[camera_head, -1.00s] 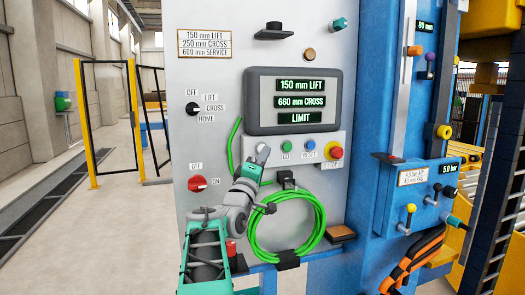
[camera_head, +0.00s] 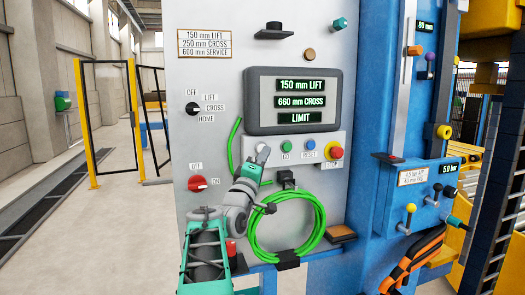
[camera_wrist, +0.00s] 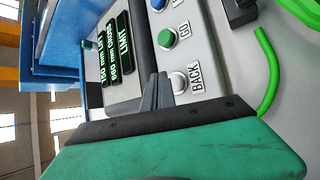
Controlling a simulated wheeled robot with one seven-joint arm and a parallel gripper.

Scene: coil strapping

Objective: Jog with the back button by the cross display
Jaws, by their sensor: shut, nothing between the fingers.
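The cross display (camera_head: 301,101) reads 660 mm CROSS, between the lift display (camera_head: 301,86) at 150 mm LIFT and a line (camera_head: 301,117) reading LIMIT. My gripper (camera_head: 262,153) is at the left end of the button strip, its fingers together and empty. In the wrist view, the fingertips (camera_wrist: 160,88) lie right beside the white back button (camera_wrist: 180,84), labelled BACK. Whether they touch it I cannot tell. A plate (camera_head: 205,43) lists 250 mm CROSS.
A blue RESET button (camera_head: 310,145) and a red stop button (camera_head: 336,152) continue the strip. A selector knob (camera_head: 192,108) and a red switch (camera_head: 197,184) are at the left. A coiled green cable (camera_head: 253,232) hangs below, close to my arm.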

